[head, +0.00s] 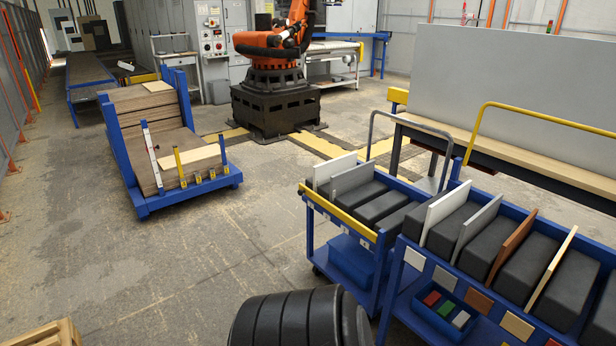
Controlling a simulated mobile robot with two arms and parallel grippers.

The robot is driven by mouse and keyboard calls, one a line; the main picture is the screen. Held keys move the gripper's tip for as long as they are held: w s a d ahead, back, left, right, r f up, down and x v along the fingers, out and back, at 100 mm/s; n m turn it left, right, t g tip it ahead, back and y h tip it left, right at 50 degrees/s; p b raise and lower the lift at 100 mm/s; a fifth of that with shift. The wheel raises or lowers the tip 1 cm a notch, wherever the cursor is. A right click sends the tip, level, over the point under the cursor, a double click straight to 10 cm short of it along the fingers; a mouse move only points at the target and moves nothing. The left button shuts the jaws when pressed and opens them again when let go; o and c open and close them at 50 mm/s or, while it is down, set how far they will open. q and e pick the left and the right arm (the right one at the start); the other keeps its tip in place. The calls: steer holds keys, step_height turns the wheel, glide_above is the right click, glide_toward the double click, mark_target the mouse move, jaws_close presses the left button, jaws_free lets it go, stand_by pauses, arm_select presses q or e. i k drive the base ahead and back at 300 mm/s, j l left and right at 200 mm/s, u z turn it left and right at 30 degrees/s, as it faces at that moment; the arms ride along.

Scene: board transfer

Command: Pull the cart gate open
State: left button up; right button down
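A blue cart (309,240) stands right of centre, with grey padded slots and two pale boards (335,165) upright in it. A yellow bar (341,216) runs across its near-left end, along the top edge. It looks like the gate and lies flush across the end, so it appears closed. A second blue cart (392,288) stands close to its right, holding several boards of different colours upright between dark pads. No yellow bar shows on its near end. Neither of my grippers can be seen in the head view.
A blue rack cart (187,198) with stacked brown sheets stands at left. An orange robot arm (272,42) on a dark base stands at the back. A bench (520,160) with a large grey panel is behind the carts. The concrete floor (230,240) between is clear.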

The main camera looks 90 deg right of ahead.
mark_target(359, 228)
steer(key=k+z, duration=0.1)
steer(key=z, duration=2.15)
steer(key=j+z, duration=0.1)
steer(key=z, duration=0.25)
steer(key=j+z, duration=0.1)
steer(key=z, duration=0.3)
steer(key=i+j, duration=0.05)
